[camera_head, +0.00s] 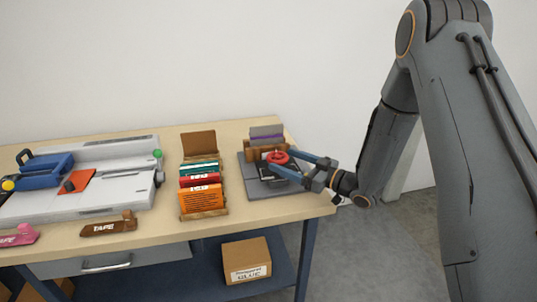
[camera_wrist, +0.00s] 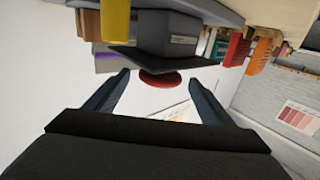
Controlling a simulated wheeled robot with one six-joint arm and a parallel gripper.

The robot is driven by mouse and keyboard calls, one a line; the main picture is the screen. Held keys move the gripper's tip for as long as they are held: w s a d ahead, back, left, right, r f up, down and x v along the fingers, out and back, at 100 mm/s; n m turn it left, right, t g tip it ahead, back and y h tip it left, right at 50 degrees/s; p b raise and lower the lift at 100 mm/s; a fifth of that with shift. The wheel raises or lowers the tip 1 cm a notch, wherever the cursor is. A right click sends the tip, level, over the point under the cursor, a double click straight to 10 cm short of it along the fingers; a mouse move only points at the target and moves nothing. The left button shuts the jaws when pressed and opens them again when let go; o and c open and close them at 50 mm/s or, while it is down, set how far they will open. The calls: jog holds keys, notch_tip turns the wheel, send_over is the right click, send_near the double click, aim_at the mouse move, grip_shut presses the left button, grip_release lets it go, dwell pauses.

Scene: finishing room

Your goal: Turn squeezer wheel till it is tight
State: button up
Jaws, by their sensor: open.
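The squeezer wheel (camera_head: 278,157) is a red ring on the squeezer (camera_head: 267,190), a dark grey device with a flat base near the table's right end. A stack of grey and purple pieces stands at its back. My gripper (camera_head: 290,167) reaches in from the right with its two blue fingers apart, on either side of the wheel. In the wrist view the red wheel (camera_wrist: 160,79) shows between and beyond the open fingertips (camera_wrist: 160,84), with a gap on both sides. I cannot tell whether a finger touches it.
A wooden rack (camera_head: 204,213) with orange, red and green items stands left of the squeezer. A grey machine with a blue part (camera_head: 46,171) and tape dispensers (camera_head: 108,227) are farther left. A glue box (camera_head: 246,261) sits on the lower shelf.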

aim_at(268, 154)
jog(key=p+x, duration=0.2)
jog(key=x, duration=0.5)
jog(key=shift+w+a, duration=0.2)
jog(key=shift+a, duration=0.15)
jog(key=c, duration=1)
jog(key=shift+c, duration=0.2)
